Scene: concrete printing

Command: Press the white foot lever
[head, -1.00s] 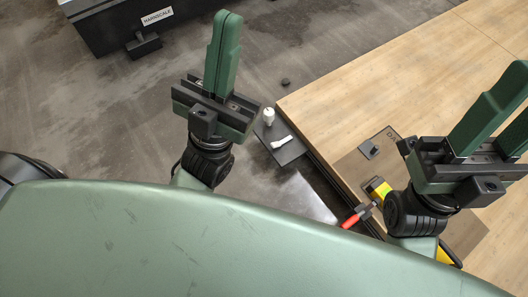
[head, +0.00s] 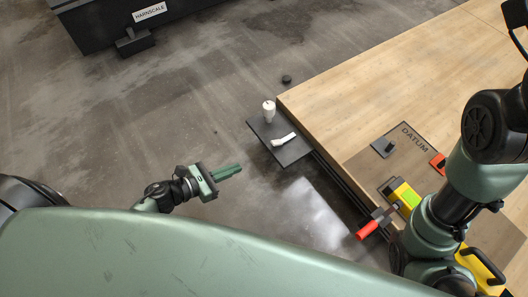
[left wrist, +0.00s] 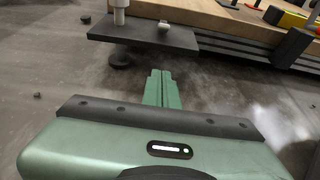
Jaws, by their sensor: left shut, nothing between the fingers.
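A small white lever (head: 284,139), paddle-shaped, lies on a dark plate (head: 264,130) that juts from the left edge of the wooden table. A white upright post (head: 269,112) stands on the same plate, behind the lever. My left gripper (head: 240,168) is shut and empty. It is left of and nearer than the plate in the head view, with its fingers pointing right. In the left wrist view, the gripper's closed fingers (left wrist: 160,76) point at the plate's near edge, apart from it, and the lever (left wrist: 163,27) shows above them. My right gripper is out of view.
The wooden table (head: 400,75) carries a brown mat (head: 405,145), a yellow-green device (head: 404,195) and a red-handled tool (head: 368,229). A black puck (head: 286,79) lies on the floor. The floor around my left gripper is clear.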

